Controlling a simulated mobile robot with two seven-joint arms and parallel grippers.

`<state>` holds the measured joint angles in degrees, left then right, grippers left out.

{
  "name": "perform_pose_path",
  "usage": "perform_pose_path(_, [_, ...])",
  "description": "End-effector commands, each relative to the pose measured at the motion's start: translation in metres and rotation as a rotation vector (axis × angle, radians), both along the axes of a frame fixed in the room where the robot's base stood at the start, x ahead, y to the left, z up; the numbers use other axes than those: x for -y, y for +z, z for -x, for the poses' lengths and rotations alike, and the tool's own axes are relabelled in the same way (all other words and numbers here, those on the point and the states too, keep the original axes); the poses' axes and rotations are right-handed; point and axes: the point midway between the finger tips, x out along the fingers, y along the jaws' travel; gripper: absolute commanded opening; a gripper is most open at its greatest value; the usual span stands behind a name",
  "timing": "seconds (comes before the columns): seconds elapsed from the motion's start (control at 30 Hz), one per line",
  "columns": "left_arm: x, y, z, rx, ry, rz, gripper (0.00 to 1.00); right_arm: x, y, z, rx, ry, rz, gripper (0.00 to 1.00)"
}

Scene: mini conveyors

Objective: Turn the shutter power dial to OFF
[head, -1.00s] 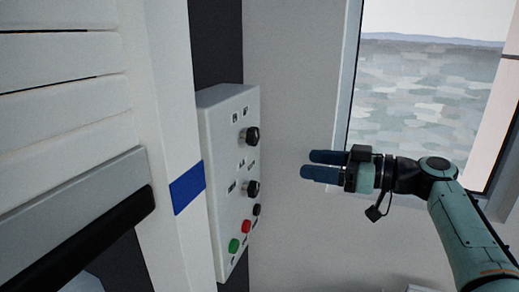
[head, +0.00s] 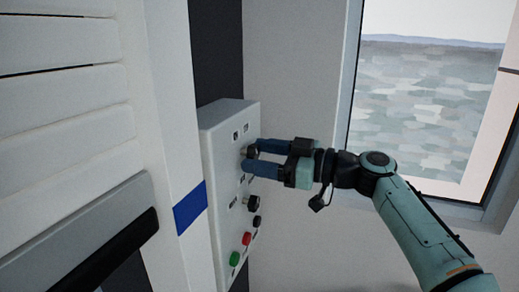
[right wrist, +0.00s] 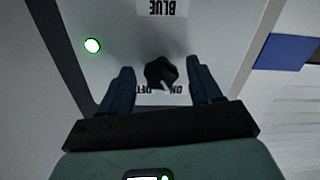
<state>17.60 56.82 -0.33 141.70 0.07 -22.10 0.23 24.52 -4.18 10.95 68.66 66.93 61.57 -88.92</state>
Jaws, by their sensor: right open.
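The control panel (head: 215,165) is a pale box on the wall, left of centre in the head view. Its upper black dial (head: 246,152) is partly hidden by my right gripper (head: 252,157), whose blue fingers reach it from the right. In the right wrist view the black dial (right wrist: 161,72) stands between the two open fingers (right wrist: 160,88), apart from both. A white mark on the dial points down and slightly right, near printed ON and OFF labels (right wrist: 158,88) that appear upside down. My left gripper is not in view.
Below on the panel are a second black dial (head: 252,203), a small black knob (head: 256,221), a red button (head: 247,238) and a green button (head: 235,258). A white slatted shutter (head: 60,110) stands left. A window (head: 425,100) is at right.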

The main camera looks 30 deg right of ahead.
Motion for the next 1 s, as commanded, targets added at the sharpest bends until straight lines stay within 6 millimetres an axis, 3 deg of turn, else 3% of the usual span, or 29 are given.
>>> perform_pose_path(0.37, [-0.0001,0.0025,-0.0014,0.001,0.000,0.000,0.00,-0.0048,-0.0013,-0.0059,-0.001,0.000,0.000,0.64])
perform_pose_path(0.57, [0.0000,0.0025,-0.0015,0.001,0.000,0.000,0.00,-0.0046,-0.0012,-0.0057,-0.001,-0.001,0.000,0.07])
perform_pose_path(1.0, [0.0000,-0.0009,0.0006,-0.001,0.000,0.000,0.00,-0.0050,-0.0013,-0.0053,-0.047,0.000,-0.055,0.08])
